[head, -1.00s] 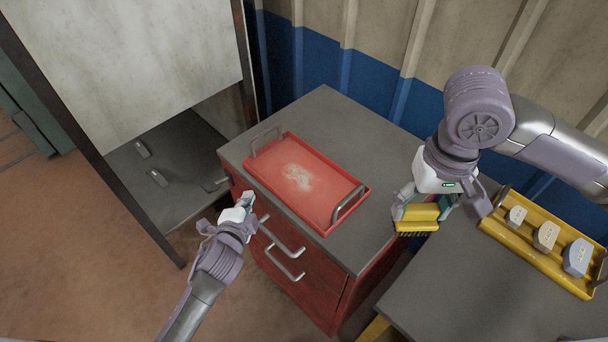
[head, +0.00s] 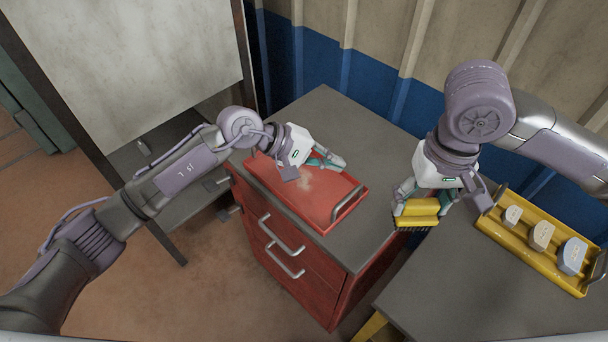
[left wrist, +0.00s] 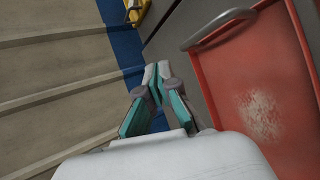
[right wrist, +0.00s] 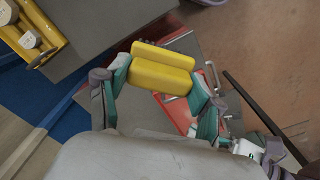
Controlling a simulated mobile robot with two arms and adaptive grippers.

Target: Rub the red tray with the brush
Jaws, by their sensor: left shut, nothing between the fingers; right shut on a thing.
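The red tray (head: 338,196) lies on top of the red drawer cabinet, with a grey handle at its right end. A pale dusty patch marks its floor, partly hidden by my left arm in the head view and clear in the left wrist view (left wrist: 262,112). My left gripper (head: 338,163) is shut and empty above the tray's far side. My right gripper (head: 416,204) is shut on the yellow brush (head: 417,221), held to the right of the tray, dark bristles down. The brush's yellow body shows between the fingers in the right wrist view (right wrist: 162,75).
A yellow tray (head: 524,252) with several grey blocks stands on the grey table (head: 425,295) at the right. The cabinet (head: 300,282) has drawers with metal handles. A ribbed wall (head: 375,60) stands behind. A grey-shelved frame (head: 175,215) is at the left.

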